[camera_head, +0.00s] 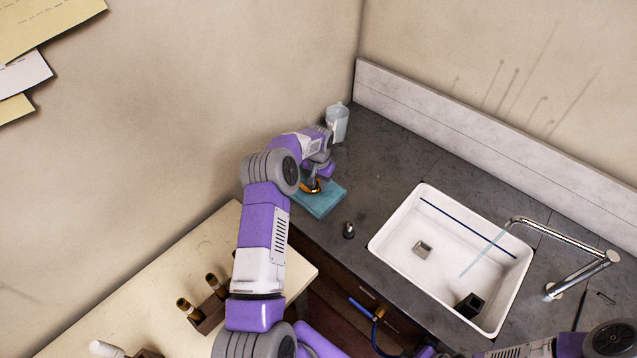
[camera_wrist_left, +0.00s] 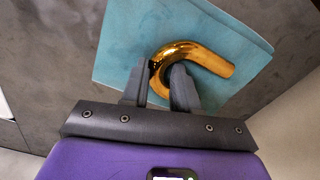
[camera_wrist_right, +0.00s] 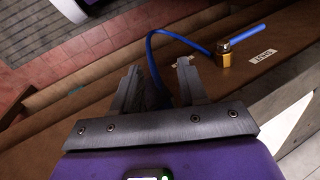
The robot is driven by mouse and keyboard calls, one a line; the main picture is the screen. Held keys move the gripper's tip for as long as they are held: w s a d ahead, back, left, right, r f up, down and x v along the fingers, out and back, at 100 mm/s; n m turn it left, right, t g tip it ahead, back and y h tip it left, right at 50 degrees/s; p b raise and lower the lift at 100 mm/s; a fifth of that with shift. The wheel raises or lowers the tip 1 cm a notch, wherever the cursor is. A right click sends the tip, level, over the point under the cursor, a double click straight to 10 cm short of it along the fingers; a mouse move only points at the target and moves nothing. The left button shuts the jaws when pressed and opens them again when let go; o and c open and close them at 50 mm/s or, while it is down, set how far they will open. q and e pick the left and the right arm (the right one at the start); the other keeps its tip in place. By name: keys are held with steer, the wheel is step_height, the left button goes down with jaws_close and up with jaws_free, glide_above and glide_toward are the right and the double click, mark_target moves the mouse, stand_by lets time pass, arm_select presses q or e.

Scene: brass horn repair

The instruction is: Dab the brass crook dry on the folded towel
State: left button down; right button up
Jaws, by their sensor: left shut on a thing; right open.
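The brass crook (camera_wrist_left: 205,55) is a shiny curved tube. In the left wrist view it lies over the folded teal towel (camera_wrist_left: 120,50), and I cannot tell whether it touches the cloth. My left gripper (camera_wrist_left: 163,80) is shut on one limb of the crook. In the head view the towel (camera_head: 325,204) lies on the dark counter, with my left gripper (camera_head: 313,184) above it and a bit of the crook showing. My right gripper (camera_wrist_right: 160,85) is open and empty, away from the counter top, facing the cabinet front.
A white sink (camera_head: 390,235) with a running chrome tap (camera_head: 575,268) is right of the towel. A blue hose with a brass fitting (camera_wrist_right: 226,55) is near my right gripper.

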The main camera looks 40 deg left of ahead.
arm_select(q)
steer(key=shift+f, duration=0.1)
steer(key=shift+r, duration=0.2)
stand_by(0.4)
steer(key=shift+r, duration=0.35)
steer(key=shift+f+b, duration=0.45)
steer(key=shift+f, duration=0.15)
steer(key=shift+r, duration=0.25)
stand_by(0.5)
steer(key=shift+r, duration=0.3)
steer(key=shift+f+b, duration=0.35)
steer(key=shift+f, duration=0.2)
stand_by(0.3)
steer(key=shift+r, duration=0.25)
stand_by(0.4)
